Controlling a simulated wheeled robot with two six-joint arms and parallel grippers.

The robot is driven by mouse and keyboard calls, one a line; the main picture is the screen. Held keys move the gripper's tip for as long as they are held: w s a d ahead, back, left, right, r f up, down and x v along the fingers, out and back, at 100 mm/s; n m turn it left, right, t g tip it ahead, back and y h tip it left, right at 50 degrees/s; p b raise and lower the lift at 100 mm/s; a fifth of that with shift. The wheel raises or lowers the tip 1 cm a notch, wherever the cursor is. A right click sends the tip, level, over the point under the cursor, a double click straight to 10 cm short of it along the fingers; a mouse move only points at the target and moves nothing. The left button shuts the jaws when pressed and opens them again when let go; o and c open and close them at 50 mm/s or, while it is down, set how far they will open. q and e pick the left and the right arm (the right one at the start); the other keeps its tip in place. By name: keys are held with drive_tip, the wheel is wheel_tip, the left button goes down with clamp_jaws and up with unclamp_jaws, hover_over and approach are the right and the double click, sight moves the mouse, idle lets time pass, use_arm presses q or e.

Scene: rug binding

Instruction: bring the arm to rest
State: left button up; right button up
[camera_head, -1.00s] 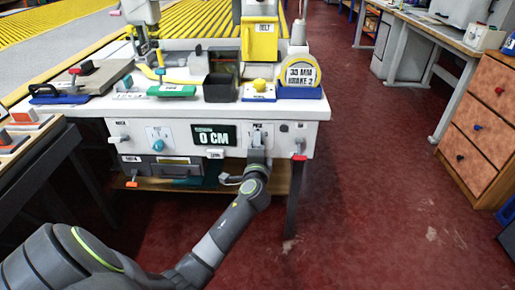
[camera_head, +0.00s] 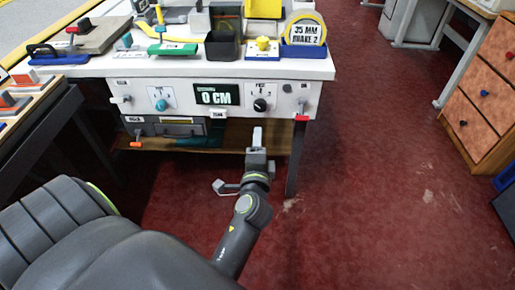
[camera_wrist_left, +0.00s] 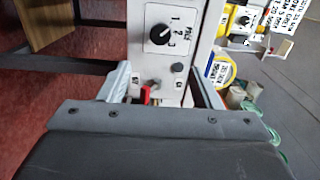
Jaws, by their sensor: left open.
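My left arm comes in from the bottom left of the head view. Its gripper (camera_head: 257,137) is raised in front of the white machine table (camera_head: 150,67), below and apart from the black pile dial (camera_head: 260,104) on its front panel. In the left wrist view the two fingers stand apart with nothing held between them (camera_wrist_left: 162,88). The dial also shows there (camera_wrist_left: 160,34), beyond the fingertips, with a red part (camera_wrist_left: 145,95) lower down. My right gripper is not in view.
The panel carries a display reading 0 CM (camera_head: 215,95) and a blue knob (camera_head: 161,105). A dark bench (camera_head: 50,125) stands at the left and a wooden drawer cabinet (camera_head: 485,105) at the right. The red floor (camera_head: 375,190) between is clear.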

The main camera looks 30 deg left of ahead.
use_arm(q)
drive_tip(key=shift+s+d, duration=0.35)
drive_tip(key=shift+s, duration=0.25)
